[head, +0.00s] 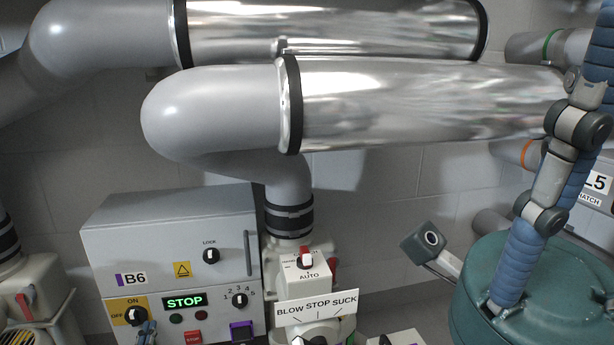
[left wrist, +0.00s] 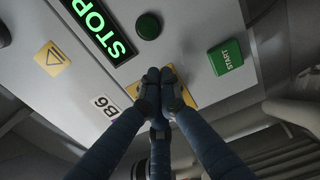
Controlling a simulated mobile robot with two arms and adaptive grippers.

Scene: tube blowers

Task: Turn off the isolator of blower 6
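The isolator of blower 6 (head: 136,316) is a black knob on a yellow plate marked ON and OFF, at the lower left of the grey B6 box. Its exact turn is hard to read. My left gripper (head: 146,332) is at the bottom edge of the head view, just below and right of the knob. In the left wrist view its dark fingertips (left wrist: 162,90) are together in front of the yellow plate (left wrist: 188,89). The knob is hidden behind them there, so touching cannot be told.
The grey B6 box (head: 215,235) carries a green STOP display (head: 185,301), a red stop button (head: 193,337), a lock knob (head: 211,256) and a selector (head: 240,299). A green start button (left wrist: 226,57) shows in the wrist view. A teal drum (head: 475,290) stands right.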

